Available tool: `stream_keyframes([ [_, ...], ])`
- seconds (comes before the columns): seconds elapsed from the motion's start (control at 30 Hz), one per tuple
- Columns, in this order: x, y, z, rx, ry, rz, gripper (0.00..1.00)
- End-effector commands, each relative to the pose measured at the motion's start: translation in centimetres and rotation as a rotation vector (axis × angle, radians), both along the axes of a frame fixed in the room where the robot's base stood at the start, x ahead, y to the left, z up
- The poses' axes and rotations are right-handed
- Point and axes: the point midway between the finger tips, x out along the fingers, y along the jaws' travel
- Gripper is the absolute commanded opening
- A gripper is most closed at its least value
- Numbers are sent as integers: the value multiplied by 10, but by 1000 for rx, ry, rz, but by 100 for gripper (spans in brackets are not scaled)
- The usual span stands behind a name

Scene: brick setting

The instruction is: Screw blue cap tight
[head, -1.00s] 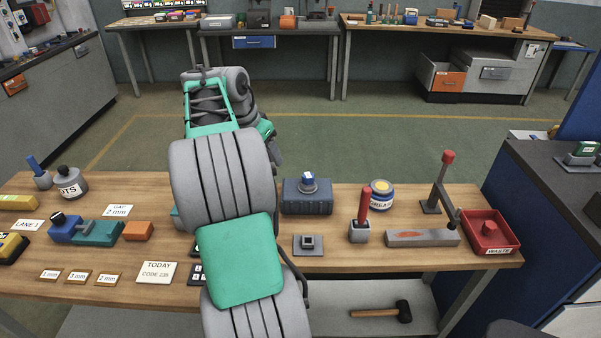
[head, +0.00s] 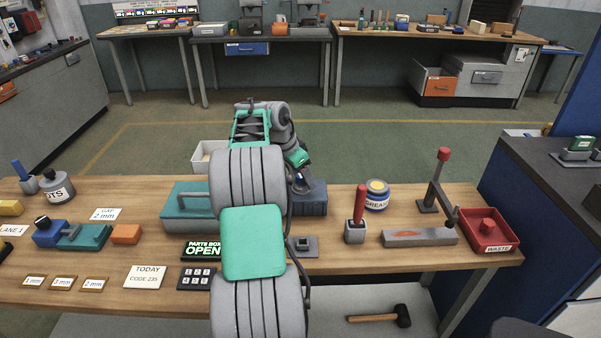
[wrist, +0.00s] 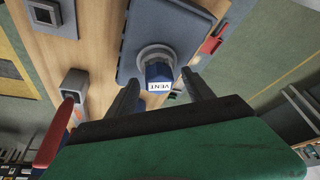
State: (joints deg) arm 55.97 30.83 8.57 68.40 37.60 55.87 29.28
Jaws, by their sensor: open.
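The blue cap (wrist: 158,72), with a white label reading VENT, sits on a round grey collar (wrist: 150,52) on top of a dark blue block. The block (head: 316,199) is at the back middle of the bench in the head view and also shows in the wrist view (wrist: 193,22). My gripper (wrist: 160,78) is open, with one finger on each side of the cap in the wrist view. I cannot tell whether the fingertips are level with the cap or above it. In the head view my gripper (head: 302,186) is over the block and mostly hides the cap.
A red-handled tool in a grey holder (head: 356,232) and a grease tin (head: 377,196) stand right of the block. A small grey square fixture (head: 302,247) is in front of it. A teal box (head: 186,200) is close on the left.

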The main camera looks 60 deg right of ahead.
Motion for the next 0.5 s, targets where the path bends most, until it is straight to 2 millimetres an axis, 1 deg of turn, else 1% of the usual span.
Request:
stream_keyframes([
  [0.1,0,0,0,0,0,0,60],
  [0.5,0,0,1,0,0,1,27],
])
